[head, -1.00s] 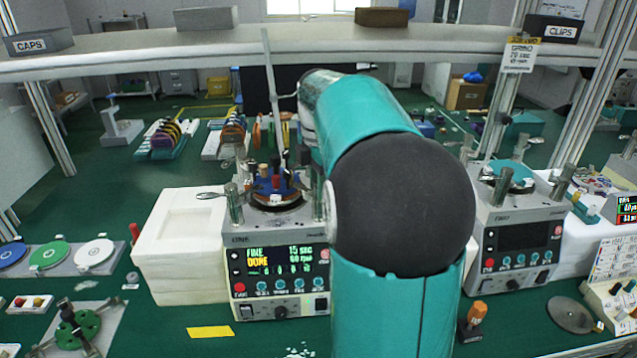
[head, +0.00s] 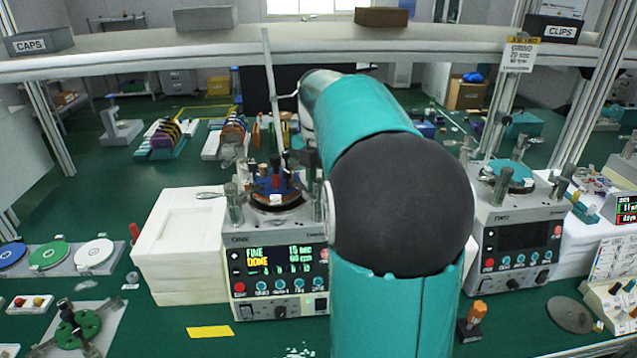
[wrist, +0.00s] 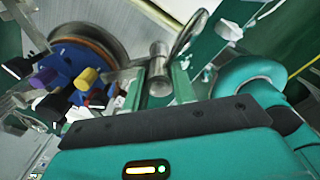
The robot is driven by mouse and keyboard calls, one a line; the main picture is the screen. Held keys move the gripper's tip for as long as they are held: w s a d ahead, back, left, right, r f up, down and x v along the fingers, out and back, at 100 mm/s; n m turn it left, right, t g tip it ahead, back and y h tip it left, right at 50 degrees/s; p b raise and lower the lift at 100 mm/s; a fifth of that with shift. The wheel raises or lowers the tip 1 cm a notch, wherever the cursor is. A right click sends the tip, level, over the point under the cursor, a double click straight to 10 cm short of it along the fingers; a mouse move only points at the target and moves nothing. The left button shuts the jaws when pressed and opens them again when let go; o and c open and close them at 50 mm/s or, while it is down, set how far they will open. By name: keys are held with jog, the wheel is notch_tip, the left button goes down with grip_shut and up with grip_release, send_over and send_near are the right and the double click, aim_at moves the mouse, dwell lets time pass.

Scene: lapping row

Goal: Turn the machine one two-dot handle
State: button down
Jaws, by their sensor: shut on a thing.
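Machine one (head: 262,239) stands left of my arm in the head view, its screen lit with "FINE" and "DONE". On top is a blue disc (head: 270,187) with several coloured knobs; it also shows at the left of the wrist view (wrist: 62,66). In the wrist view a metal post (wrist: 159,72) with a looped metal handle (wrist: 188,36) stands beside the disc. My gripper (wrist: 156,88) has its green fingers on either side of that post's lower part, shut on the handle piece there. The handle's dots cannot be made out. My arm hides the gripper in the head view.
A white block stack (head: 185,245) stands left of machine one. Machine two (head: 515,237) with a dark screen stands to the right. A shelf (head: 300,48) crosses above. A yellow strip (head: 210,332) lies on the green bench in front.

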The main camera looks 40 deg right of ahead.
jog(key=shift+r, duration=0.1)
jog(key=c, duration=1.2)
grip_release()
jog(key=shift+o, duration=0.2)
notch_tip(320, 180, up, 14)
